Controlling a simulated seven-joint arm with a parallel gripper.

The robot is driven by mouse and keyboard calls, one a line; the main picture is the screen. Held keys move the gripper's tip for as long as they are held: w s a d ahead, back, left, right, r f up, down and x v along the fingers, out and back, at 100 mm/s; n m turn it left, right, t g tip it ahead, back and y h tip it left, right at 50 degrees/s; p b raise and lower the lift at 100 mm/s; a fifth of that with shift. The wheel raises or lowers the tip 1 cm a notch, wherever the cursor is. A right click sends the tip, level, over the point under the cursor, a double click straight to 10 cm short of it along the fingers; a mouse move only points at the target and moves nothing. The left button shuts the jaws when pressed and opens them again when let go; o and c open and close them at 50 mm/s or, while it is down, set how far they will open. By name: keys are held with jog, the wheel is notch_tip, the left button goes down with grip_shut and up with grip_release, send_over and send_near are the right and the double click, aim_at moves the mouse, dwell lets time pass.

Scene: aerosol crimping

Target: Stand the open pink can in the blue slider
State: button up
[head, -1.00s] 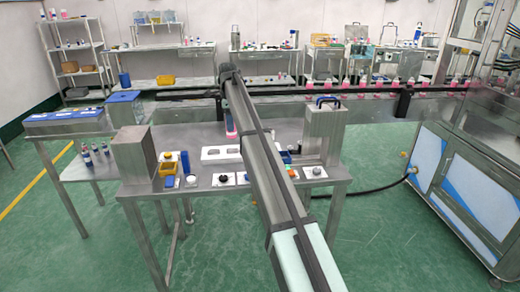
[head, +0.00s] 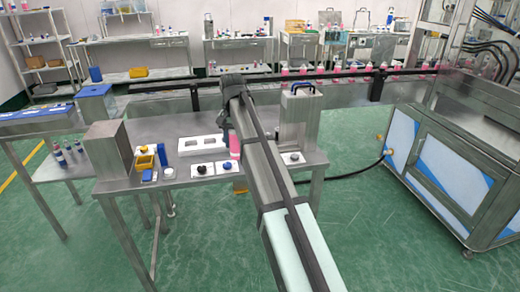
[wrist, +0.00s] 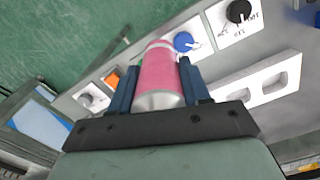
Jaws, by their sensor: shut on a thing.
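The pink can (head: 234,146) hangs under my gripper (head: 229,128) above the front part of the steel table. In the wrist view the can (wrist: 160,75) lies between the two dark blue fingers of my gripper (wrist: 156,64), which is shut on it. The can's far end shows a pale rim; whether it is open cannot be told. I cannot make out the blue slider in either current view; my arm covers part of the table right of the can.
A white two-slot holder (head: 203,145) stands left of the can. Along the front edge are a black knob (head: 202,169) and a blue button (wrist: 183,41). A steel block (head: 108,150) stands left and a handled steel housing (head: 299,120) right.

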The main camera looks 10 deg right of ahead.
jog(key=s+d, duration=0.7)
jog(key=w+d+r+m, duration=0.2)
jog(key=w+m, duration=0.6)
jog(key=w, duration=0.1)
jog(key=w+d+r+m, duration=0.2)
jog(key=w+r+m, duration=0.1)
jog(key=w+m, duration=0.55)
jog(key=shift+n, duration=0.25)
jog(key=shift+w+f, duration=0.15)
jog(key=shift+f, duration=2.3)
jog(key=shift+w+f, duration=0.1)
jog(key=shift+f, duration=2.3)
jog(key=o, duration=1)
jog(key=shift+f, duration=0.15)
jog(key=shift+o, duration=0.2)
